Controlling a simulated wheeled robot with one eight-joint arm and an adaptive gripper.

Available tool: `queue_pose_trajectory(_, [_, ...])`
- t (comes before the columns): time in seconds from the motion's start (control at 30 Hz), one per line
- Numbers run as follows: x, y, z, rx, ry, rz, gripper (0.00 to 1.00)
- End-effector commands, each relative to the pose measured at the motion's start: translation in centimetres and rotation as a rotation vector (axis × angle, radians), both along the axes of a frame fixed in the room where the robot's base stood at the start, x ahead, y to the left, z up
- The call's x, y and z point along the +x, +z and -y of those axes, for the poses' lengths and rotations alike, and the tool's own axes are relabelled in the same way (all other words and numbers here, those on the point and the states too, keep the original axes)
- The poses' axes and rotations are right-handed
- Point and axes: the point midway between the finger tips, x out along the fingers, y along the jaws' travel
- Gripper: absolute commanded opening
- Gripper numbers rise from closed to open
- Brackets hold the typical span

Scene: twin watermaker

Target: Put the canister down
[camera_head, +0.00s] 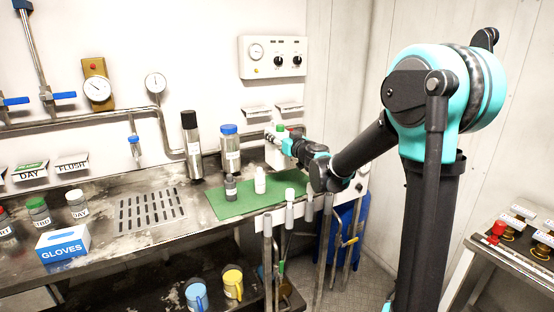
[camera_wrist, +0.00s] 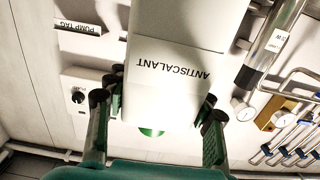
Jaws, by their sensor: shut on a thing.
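The white canister (camera_wrist: 168,90) fills the middle of the wrist view, with "ANTISCALANT" reading upside down and a green spot below the label. My gripper (camera_wrist: 155,118) has one finger on each side of it and is shut on it. In the head view the canister (camera_head: 271,156) shows as a white body at the back right of the bench. My gripper (camera_head: 288,146) reaches it from the right and hides part of it. I cannot tell whether its base touches the bench.
A blue-capped container (camera_head: 230,153) and a black-topped steel cylinder (camera_head: 192,152) stand behind. A drain grate (camera_head: 150,210) lies left. A gloves box (camera_head: 63,244) is at front left.

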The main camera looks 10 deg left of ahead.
Motion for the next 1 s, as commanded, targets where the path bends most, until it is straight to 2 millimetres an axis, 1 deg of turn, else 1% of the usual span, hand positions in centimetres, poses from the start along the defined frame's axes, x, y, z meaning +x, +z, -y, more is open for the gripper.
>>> queue_pose_trajectory(0.03, [0.0, -1.1, 0.0, 0.0, 0.0, 0.0, 0.0])
queue_pose_trajectory(0.1, [0.1, -2.4, 0.0, 0.0, 0.0, 0.0, 0.0])
queue_pose_trajectory(0.23, [0.1, -4.2, 0.0, 0.001, 0.0, -0.001, 0.0])
queue_pose_trajectory(0.3, [0.0, -4.9, 0.0, 0.001, 0.0, -0.001, 0.0])
queue_pose_trajectory(0.47, [0.0, -5.6, 0.0, 0.0, 0.0, 0.0, 0.0])
queue_pose_trajectory(0.77, [0.0, -8.8, 0.0, 0.0, 0.0, 0.0, 0.0])
queue_pose_trajectory(1.0, [0.0, -9.2, 0.0, 0.0, 0.0, 0.0, 0.0])
